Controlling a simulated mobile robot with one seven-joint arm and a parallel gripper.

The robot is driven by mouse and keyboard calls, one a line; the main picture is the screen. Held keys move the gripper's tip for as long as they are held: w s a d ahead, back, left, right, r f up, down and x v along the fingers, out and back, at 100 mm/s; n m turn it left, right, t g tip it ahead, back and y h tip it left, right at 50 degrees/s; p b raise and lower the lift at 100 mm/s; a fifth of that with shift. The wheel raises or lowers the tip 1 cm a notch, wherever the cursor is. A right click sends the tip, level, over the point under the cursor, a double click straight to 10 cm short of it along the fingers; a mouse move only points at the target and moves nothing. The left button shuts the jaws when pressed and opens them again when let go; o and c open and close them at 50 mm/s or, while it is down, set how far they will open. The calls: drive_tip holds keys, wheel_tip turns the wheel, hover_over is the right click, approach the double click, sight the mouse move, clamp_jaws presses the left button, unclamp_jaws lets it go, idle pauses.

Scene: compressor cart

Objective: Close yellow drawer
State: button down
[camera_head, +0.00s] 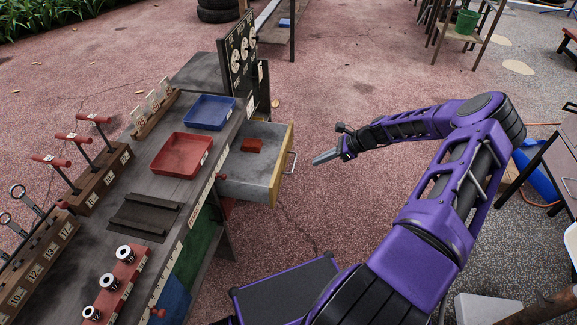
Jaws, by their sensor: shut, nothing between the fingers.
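The yellow drawer (282,166) is pulled out from the right side of the grey cart. It has a yellow front, grey walls and a metal bar handle (290,162) on its outer face. A small red block (251,145) lies inside it. My gripper (316,161) is shut and empty, just to the right of the handle. Its fingers point left toward the drawer front, with a small gap visible between them and the handle. My purple arm reaches in from the lower right.
The cart top holds a red tray (209,152), a blue tray (232,113), a dark ridged mat (146,222) and several tool racks. A black gauge panel (238,62) stands behind the drawer. A table (556,150) stands at the right. Open reddish ground surrounds the drawer front.

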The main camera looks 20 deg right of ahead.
drive_tip(key=b, duration=0.2)
approach(279, 172)
drive_tip(key=x, duration=0.5)
drive_tip(key=shift+s+d+f, duration=0.15)
drive_tip(key=shift+s, duration=0.1)
drive_tip(key=shift+w+a, duration=0.35)
drive_tip(key=shift+a, duration=0.05)
